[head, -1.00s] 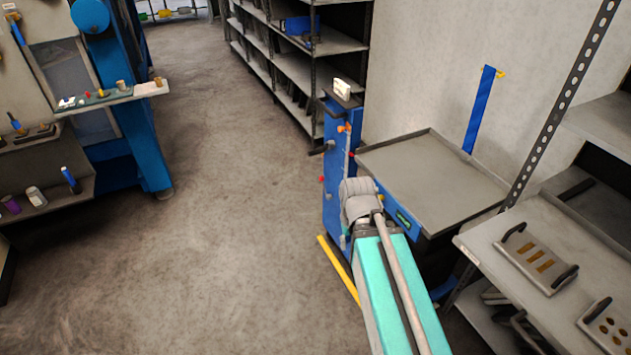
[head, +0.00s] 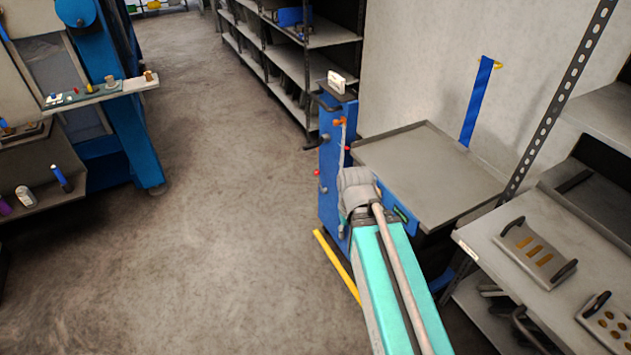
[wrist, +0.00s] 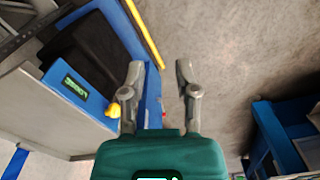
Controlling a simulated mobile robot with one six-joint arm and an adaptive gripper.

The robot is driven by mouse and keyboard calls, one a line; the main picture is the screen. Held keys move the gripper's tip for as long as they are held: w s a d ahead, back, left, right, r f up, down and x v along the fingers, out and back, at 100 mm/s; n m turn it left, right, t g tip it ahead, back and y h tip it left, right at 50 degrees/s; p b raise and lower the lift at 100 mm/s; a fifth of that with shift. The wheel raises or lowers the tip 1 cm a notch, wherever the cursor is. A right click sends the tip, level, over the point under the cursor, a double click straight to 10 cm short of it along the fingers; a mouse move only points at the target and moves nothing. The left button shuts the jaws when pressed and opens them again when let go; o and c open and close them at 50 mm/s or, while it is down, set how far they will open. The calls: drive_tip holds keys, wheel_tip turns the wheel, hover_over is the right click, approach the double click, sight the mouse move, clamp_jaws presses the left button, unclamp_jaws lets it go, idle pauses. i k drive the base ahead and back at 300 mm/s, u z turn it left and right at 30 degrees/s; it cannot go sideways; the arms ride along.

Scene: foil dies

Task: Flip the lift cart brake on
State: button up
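The lift cart has a blue upright (head: 330,170) and a grey platform (head: 425,170) with a raised rim, right of centre in the head view. Small orange and red knobs sit on the upright. A yellow bar (head: 337,265) runs low along its foot, and it also shows in the wrist view (wrist: 143,32). A yellow knob (wrist: 114,110) sits beside the left finger in the wrist view. I cannot tell which part is the brake. My gripper (wrist: 159,73) is open and empty, its fingers over the blue frame edge and floor. In the head view my arm hides the fingers.
A grey shelf with handled die plates (head: 535,255) stands close on the right. Tall shelving (head: 310,65) stands behind the cart. A blue machine (head: 115,100) with a small ledge is at left. The floor (head: 200,240) between is clear.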

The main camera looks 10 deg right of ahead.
sight(317, 172)
drive_tip(key=z, duration=0.2)
drive_tip(key=i, duration=0.95)
drive_tip(key=u, duration=0.2)
